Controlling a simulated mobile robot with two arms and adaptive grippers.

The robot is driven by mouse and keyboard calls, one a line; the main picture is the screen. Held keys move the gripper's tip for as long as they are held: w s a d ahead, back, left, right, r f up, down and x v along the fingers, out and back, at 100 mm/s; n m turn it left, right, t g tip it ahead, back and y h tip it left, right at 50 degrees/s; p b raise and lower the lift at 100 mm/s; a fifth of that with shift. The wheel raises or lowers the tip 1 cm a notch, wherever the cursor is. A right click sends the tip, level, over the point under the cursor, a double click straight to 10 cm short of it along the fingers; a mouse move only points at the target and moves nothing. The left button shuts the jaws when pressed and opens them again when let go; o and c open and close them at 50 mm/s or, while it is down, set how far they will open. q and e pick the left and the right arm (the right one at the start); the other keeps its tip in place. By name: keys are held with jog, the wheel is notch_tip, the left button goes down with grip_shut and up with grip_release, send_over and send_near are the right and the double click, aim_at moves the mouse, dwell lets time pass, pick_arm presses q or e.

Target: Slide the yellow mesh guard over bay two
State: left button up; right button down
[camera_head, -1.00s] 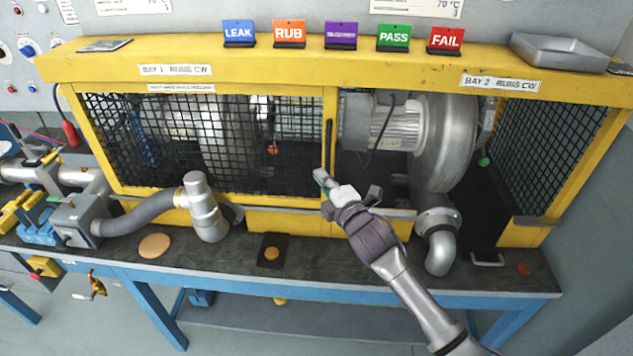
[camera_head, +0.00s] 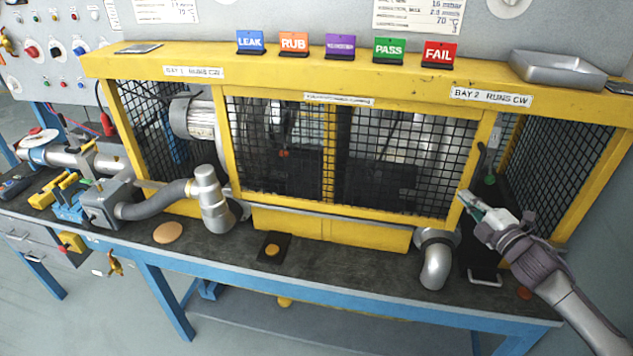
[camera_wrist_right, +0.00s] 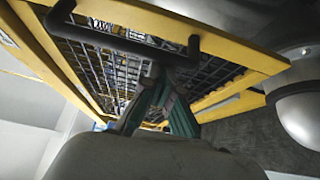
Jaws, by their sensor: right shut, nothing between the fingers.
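The yellow mesh guard (camera_head: 400,211) stands upright in the front of the yellow enclosure. It spans the middle and most of bay two, with its right frame near the right-hand side opening. Bay two's blower shows only dimly through the mesh. My right gripper (camera_head: 466,200) is shut and empty at the lower right edge of the guard frame. In the right wrist view the fingertips (camera_wrist_right: 158,112) are together just under the guard's black bar handle (camera_wrist_right: 120,40); I cannot tell whether they touch it. My left gripper is not in view.
The Bay 2 label (camera_head: 490,96) is on the top beam, below a grey metal tray (camera_head: 558,70). Several coloured signs stand on the beam. A silver elbow pipe (camera_head: 436,262) stands below the guard. A grey hose pipe (camera_head: 155,202) lies before bay one, whose left part is open.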

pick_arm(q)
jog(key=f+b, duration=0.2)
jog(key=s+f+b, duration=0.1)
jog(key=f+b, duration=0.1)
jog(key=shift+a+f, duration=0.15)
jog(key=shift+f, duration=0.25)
pick_arm(e)
jog(key=s+d, duration=0.3)
jog(key=d, duration=0.6)
jog(key=s+d, duration=0.3)
jog(key=d, duration=0.7)
jog(key=shift+d, duration=0.25)
jog(key=shift+s+f, duration=0.1)
pick_arm(q)
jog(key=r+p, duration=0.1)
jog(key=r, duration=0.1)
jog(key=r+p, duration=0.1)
jog(key=p, duration=0.1)
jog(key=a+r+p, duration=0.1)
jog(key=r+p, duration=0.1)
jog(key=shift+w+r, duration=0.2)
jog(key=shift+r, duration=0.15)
pick_arm(e)
jog(key=w+a, duration=0.3)
jog(key=a, duration=0.7)
jog(key=w+a, duration=0.3)
jog(key=a, duration=0.7)
jog(key=w+a, duration=0.3)
jog(key=a, duration=0.7)
jog(key=shift+w, duration=0.4)
